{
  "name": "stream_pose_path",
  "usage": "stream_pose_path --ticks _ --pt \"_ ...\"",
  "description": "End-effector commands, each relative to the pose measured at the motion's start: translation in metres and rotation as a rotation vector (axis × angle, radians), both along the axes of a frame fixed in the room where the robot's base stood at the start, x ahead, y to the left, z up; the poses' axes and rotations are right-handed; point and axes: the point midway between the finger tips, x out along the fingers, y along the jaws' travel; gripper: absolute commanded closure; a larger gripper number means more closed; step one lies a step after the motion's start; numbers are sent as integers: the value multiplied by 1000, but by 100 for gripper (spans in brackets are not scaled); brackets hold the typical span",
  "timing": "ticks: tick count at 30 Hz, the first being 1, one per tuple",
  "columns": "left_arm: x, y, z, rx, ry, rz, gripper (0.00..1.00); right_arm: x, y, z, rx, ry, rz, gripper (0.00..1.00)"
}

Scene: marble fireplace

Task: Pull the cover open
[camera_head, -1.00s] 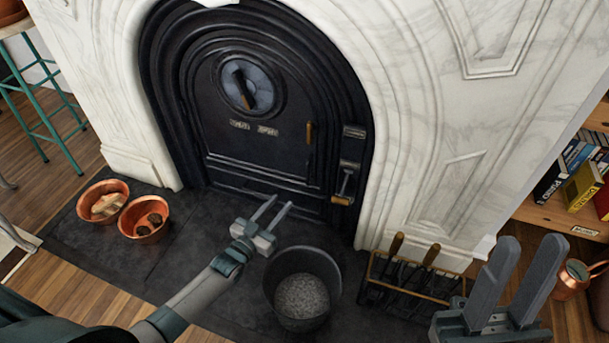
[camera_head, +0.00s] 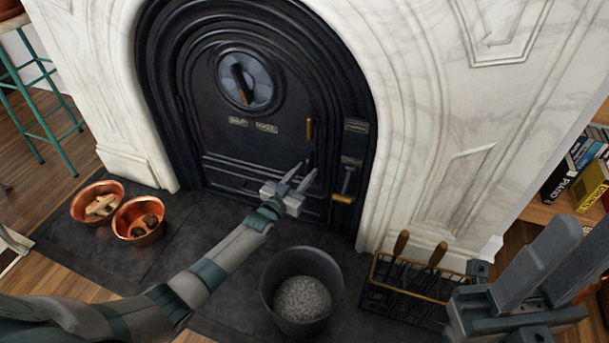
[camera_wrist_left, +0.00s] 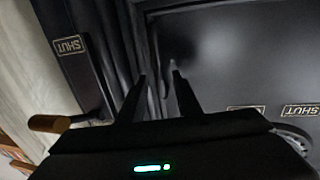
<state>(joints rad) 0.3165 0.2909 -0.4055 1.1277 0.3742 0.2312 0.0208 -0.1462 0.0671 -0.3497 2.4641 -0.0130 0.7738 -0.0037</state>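The cover is a black arched metal door (camera_head: 270,155) in the fireplace, and it looks closed. A slim upright handle with a brass-coloured upper part (camera_head: 309,129) is at its right side. A latch with a brass-coloured end (camera_head: 342,199) is on the frame to the right; a brass-coloured grip (camera_wrist_left: 50,123) also shows in the left wrist view. My left gripper (camera_head: 300,174) is open and empty in front of the door's lower right, below the handle. In the left wrist view its fingertips (camera_wrist_left: 158,70) point at the dark door. My right gripper (camera_head: 586,230) is open and empty at the right.
A grey bucket of ash (camera_head: 300,262) stands on the dark hearth below my left gripper. A rack of fire tools (camera_head: 415,284) is to its right. Two copper bowls (camera_head: 139,221) stand at the left. White marble (camera_head: 425,120) surrounds the door.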

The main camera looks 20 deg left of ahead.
Motion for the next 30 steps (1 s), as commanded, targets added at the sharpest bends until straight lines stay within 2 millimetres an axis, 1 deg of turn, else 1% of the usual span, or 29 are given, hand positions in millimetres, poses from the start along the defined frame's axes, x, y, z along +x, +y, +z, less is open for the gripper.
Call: stream_pose_path --ticks 3,11,12,14,15,16,25,30 --pt "4 -1 0 0 0 0 69 -3 0 4 5 -17 3 69" --pt "4 -1 0 0 0 0 69 -4 0 6 9 -21 6 69" --pt "4 -1 0 0 0 0 74 -4 0 5 9 -20 6 69" --pt "4 -1 0 0 0 0 88 -3 0 5 9 -19 6 69" --pt "4 -1 0 0 0 0 98 -3 0 5 9 -18 6 69" --pt "4 -1 0 0 0 0 100 -3 0 4 8 -16 6 69" --pt "1 -1 1 0 0 -5 100 -2 1 3 8 -8 5 69" --pt "-15 1 1 1 2 -25 100 -1 -1 7 7 -7 -2 69"
